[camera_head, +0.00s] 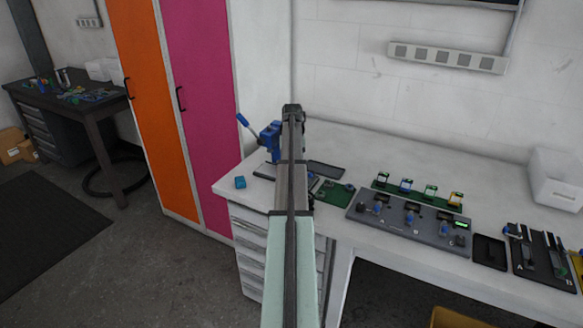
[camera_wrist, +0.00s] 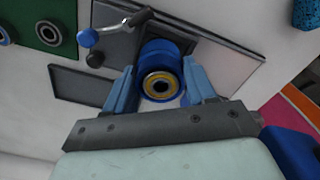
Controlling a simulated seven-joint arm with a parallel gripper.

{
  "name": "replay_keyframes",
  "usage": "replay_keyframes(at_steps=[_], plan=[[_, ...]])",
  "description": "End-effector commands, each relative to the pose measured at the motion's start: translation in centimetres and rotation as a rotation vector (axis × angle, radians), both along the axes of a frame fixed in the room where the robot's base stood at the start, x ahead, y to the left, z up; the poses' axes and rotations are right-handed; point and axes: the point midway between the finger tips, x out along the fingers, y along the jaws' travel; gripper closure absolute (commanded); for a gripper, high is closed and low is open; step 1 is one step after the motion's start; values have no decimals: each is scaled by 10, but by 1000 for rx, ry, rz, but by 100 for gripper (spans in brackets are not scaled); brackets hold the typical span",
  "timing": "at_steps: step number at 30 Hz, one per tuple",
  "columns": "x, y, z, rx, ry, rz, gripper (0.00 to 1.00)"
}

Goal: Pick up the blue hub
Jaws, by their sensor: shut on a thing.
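The blue hub (camera_wrist: 160,70) shows in the wrist view as a round blue body with a yellow-ringed bearing in its end. My gripper (camera_wrist: 159,66) has its two blue fingers on either side of the hub and is shut on it. A grey plate lies behind the hub; I cannot tell whether the hub touches it. In the head view my own arm covers the gripper and the hub.
A blue press (camera_head: 270,137) with a lever stands close left of my arm. A small blue block (camera_head: 240,182) lies at the bench's left corner. To the right are a green board (camera_head: 335,193), a grey fixture (camera_head: 412,220), a dark tray (camera_head: 490,251) and a white bin (camera_head: 556,182).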

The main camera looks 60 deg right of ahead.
Motion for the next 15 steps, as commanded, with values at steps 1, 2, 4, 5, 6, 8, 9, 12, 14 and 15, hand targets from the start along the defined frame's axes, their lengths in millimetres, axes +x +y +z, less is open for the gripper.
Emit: replay_keyframes(at_steps=[1,2,4,5,6,8,9,12,14,15], plan=[[0,0,2,0,0,0,74],[0,0,3,0,0,0,74],[0,0,6,0,0,0,74],[0,0,7,0,0,0,74],[0,0,9,0,0,0,74],[0,0,11,0,0,0,74],[0,0,13,-1,0,0,74],[0,0,17,-1,0,0,74],[0,0,19,-1,0,0,74],[0,0,21,-1,0,0,74]])
